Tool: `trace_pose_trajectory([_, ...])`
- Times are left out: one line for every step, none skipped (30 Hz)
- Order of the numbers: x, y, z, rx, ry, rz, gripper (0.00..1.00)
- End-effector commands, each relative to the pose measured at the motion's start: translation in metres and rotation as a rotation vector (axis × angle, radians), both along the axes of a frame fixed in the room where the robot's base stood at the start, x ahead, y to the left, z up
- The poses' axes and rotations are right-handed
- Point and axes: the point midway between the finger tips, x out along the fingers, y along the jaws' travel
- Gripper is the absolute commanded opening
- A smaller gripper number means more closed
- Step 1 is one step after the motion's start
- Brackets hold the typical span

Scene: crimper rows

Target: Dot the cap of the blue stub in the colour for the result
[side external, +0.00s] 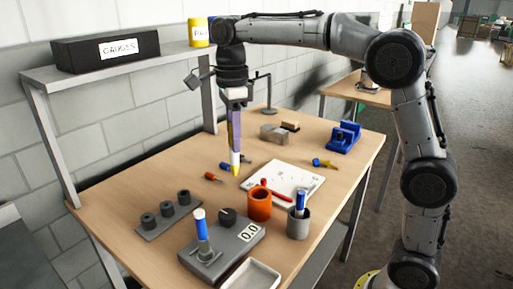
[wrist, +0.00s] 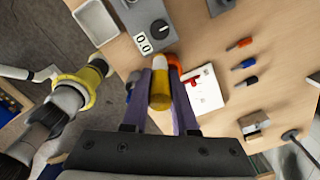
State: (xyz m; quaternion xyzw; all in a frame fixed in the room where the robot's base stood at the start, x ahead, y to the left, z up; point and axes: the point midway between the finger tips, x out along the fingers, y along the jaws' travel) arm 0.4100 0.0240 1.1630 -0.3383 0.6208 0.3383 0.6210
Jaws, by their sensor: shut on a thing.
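In the wrist view the marker (wrist: 160,92) shows yellow between the purple fingers. The blue stub (side external: 202,229) stands upright on the grey gauge (side external: 225,250) at the front, well apart from the marker. Its top is white; I see no dot on it from here. The gauge has a dark knob (side external: 227,215) and a display (side external: 250,233) reading 0.0.
An orange cup (side external: 259,206) and a grey cup (side external: 298,226) holding a blue-and-white marker (side external: 300,203) stand near the gauge.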

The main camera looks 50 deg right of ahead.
Motion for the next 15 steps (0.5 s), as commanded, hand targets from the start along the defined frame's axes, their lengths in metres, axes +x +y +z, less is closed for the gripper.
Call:
trace_pose_trajectory([0.002,0.023,0.009,0.000,-0.004,0.055,0.00])
trace_pose_trajectory([0.002,0.034,0.014,0.000,-0.004,0.083,0.00])
trace_pose_trajectory([0.001,0.049,0.020,0.001,-0.004,0.119,0.00])
trace_pose_trajectory([0.001,0.060,0.024,0.001,-0.003,0.144,0.00])
trace_pose_trajectory([0.000,0.070,0.027,0.001,-0.003,0.168,0.00])
trace_pose_trajectory([-0.001,0.082,0.031,0.000,-0.001,0.197,0.00])
trace_pose_trajectory([-0.002,0.091,0.033,0.000,-0.001,0.217,0.00])
trace_pose_trajectory([-0.002,0.098,0.034,0.000,0.000,0.234,0.00])
trace_pose_trajectory([-0.004,0.107,0.035,0.000,0.001,0.255,0.00])
trace_pose_trajectory([-0.004,0.113,0.036,0.000,0.001,0.268,0.00])
trace_pose_trajectory([-0.005,0.118,0.036,0.000,0.000,0.280,0.00])
trace_pose_trajectory([-0.007,0.122,0.036,0.000,0.000,0.291,0.00])
trace_pose_trajectory([-0.008,0.125,0.035,0.000,0.001,0.299,0.00])
trace_pose_trajectory([-0.009,0.128,0.035,0.000,0.001,0.304,0.00])
trace_pose_trajectory([-0.010,0.129,0.034,0.000,0.001,0.309,0.00])
